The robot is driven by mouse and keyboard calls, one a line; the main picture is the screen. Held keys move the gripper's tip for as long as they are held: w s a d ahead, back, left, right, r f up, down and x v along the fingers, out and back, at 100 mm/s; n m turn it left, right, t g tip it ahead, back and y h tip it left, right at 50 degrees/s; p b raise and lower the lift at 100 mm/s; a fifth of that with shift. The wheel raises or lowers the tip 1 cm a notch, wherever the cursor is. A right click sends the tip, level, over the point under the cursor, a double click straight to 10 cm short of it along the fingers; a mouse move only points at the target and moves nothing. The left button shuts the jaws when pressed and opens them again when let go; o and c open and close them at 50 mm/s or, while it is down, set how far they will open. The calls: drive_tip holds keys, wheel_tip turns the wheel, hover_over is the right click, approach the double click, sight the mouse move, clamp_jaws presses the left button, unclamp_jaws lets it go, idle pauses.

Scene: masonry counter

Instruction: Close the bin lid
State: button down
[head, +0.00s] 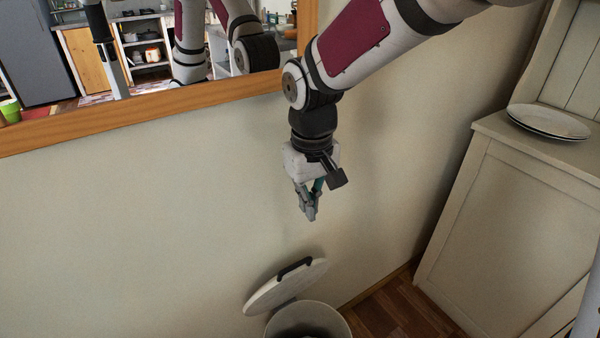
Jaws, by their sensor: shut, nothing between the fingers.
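The bin (343,318) is a round, pale bin at the bottom middle of the head view, partly cut off by the lower edge. Its lid (270,291) is pale with a dark bar (295,267) on it. The lid stands tilted up at the bin's back left, so the bin's mouth is open and its inside looks dark. My gripper (311,218) hangs above the lid and bin, pointing down. Its fingers are shut with nothing between them, and it is apart from the lid.
A cream wall (130,220) stands behind the bin, with a wood-framed mirror (150,112) above at left. A cream cabinet (500,220) with plates (549,120) on its ledge stands at right. Wooden floor (400,305) shows between bin and cabinet.

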drive_tip(key=shift+n+g, duration=0.3)
drive_tip(key=shift+n, duration=0.1)
drive_tip(key=a+f+b, duration=0.1)
drive_tip(key=f, duration=0.4)
drive_tip(key=w+a+f+b, duration=0.1)
drive_tip(key=f+b, duration=0.1)
drive_tip(key=f, duration=0.3)
drive_tip(key=a+f+b, duration=0.1)
drive_tip(key=a+f, duration=0.1)
drive_tip(key=f, duration=0.4)
drive_tip(key=shift+w, duration=0.35)
drive_tip(key=shift+s+b, duration=0.1)
drive_tip(key=shift+b, duration=0.35)
